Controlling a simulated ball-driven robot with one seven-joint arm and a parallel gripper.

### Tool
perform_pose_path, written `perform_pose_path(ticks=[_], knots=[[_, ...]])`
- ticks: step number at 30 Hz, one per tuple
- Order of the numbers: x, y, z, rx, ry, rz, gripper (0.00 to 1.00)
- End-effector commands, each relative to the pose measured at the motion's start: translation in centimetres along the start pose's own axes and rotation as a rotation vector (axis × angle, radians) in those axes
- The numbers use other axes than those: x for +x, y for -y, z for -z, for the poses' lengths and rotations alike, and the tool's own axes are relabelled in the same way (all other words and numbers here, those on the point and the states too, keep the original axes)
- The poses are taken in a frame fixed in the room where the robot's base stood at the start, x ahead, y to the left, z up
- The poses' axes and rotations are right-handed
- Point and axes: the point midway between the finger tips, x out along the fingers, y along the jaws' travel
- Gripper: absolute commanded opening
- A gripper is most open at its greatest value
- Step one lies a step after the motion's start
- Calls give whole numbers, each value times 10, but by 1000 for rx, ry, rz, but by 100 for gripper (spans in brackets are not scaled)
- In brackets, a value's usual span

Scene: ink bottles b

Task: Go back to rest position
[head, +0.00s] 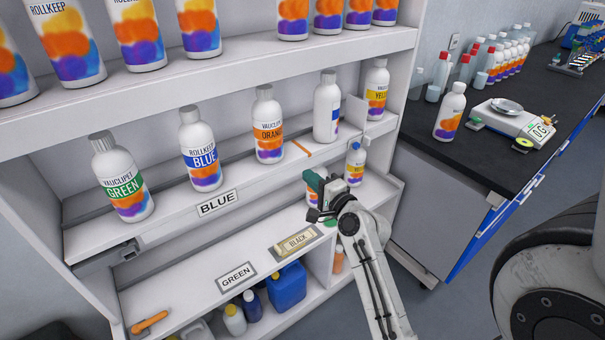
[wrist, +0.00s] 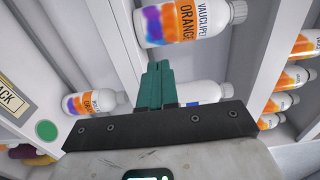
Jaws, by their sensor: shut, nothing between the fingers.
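My gripper (head: 314,188) is raised in front of the shelf unit, at the height of the lower shelf. Its green fingers (wrist: 158,80) are together with nothing between them, and they point toward the shelves in the wrist view. A bottle (head: 355,165) with a blue cap stands on the lower shelf just behind the gripper. Another bottle (head: 311,193) beside it is partly hidden by the gripper.
Shelf boards (head: 340,53) rise close around the gripper. A blue jug (head: 287,286) stands in the bottom compartment. A dark counter (head: 480,160) at the right holds a scale (head: 512,118) and several bottles. Grey floor (head: 420,310) shows between shelf and counter.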

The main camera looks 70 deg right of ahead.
Motion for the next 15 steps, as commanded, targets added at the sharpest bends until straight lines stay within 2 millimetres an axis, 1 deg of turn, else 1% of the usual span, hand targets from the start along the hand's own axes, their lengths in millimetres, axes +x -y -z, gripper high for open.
perform_pose_path(ticks=[3, 11, 13, 14, 15], knots=[[-5, 0, 0, 0, 0, 0, 0], [-6, 0, 0, 0, 0, 0, 0], [-6, -5, -12, -28, 31, -24, 0], [-6, -8, -21, -50, 54, -43, 0], [-7, -15, -36, -92, 95, -76, 0]])
